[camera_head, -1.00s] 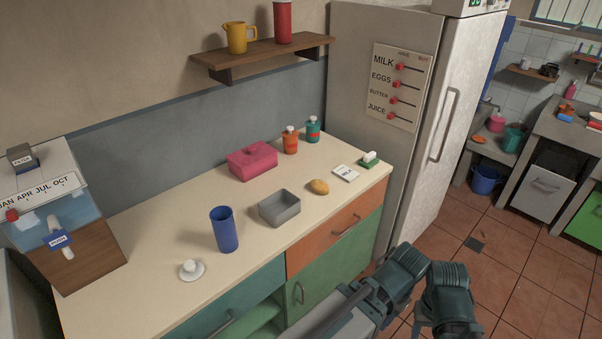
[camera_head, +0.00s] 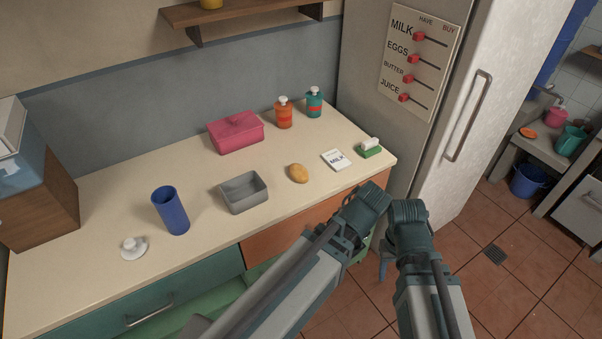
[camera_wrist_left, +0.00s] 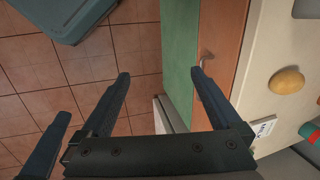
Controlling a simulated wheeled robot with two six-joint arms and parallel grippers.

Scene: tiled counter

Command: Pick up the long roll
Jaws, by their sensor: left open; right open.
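The long roll is a golden-brown oval bread roll (camera_head: 298,173) lying on the counter, right of a grey tray. It also shows in the left wrist view (camera_wrist_left: 286,81) at the upper right, uncovered. My left gripper (camera_wrist_left: 161,74) is open and empty, below counter level in front of the drawer and cabinet, apart from the roll. In the head view my arms come in from the bottom; a small blue part of my right gripper (camera_head: 385,268) shows between them, low over the floor. It is open, its tips mostly hidden.
The cream counter (camera_head: 90,210) also holds the grey tray (camera_head: 245,205), a blue cup (camera_head: 171,215), a white lid-like piece (camera_head: 133,248), a pink box (camera_head: 236,132), two bottles (camera_head: 284,113), a milk card (camera_head: 335,160) and a green holder (camera_head: 370,149). The fridge (camera_head: 440,130) stands to the right.

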